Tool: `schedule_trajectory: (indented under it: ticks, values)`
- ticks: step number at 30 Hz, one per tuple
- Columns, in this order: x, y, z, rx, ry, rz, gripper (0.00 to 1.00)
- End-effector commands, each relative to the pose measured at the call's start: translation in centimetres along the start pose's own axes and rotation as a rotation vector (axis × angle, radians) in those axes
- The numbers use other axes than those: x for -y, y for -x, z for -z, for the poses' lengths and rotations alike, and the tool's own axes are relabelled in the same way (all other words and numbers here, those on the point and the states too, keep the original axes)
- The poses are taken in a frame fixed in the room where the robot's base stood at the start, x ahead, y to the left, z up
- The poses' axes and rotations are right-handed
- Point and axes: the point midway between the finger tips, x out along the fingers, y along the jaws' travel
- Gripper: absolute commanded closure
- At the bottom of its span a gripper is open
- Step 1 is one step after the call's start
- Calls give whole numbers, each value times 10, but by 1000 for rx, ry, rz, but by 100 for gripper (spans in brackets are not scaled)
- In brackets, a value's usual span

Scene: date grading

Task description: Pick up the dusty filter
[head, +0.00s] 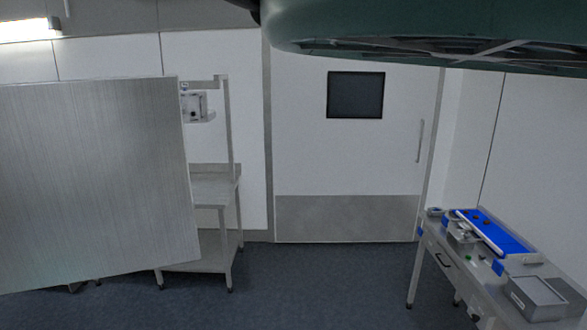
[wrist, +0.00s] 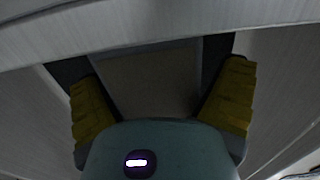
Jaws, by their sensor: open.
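My gripper (wrist: 162,76) shows in the wrist view with its two yellow ridged fingers wide apart. Between and beyond the fingers is a dull grey-brown flat surface (wrist: 148,88) with darker bands at its sides. It may be the dusty filter, but it is too dark to tell. I see no gap closed between the fingers and this surface, and nothing is gripped. In the head view I cannot make out a filter or my gripper.
A large brushed-metal panel (head: 95,180) fills the left of the head view, before a steel table (head: 212,190). A closed door (head: 345,150) stands behind. At right, a bench (head: 440,250) carries a blue-topped device (head: 497,238) and a grey bin (head: 536,298). The middle floor (head: 330,280) is clear.

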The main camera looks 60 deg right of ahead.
Motion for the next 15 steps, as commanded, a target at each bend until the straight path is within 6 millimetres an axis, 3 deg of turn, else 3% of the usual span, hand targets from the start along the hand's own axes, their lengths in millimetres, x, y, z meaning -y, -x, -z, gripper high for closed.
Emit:
schedule_trajectory:
  ticks: [3, 15]
  values:
    - [0, 0, 0, 0, 0, 0, 6]
    - [0, 0, 0, 0, 0, -1, 47]
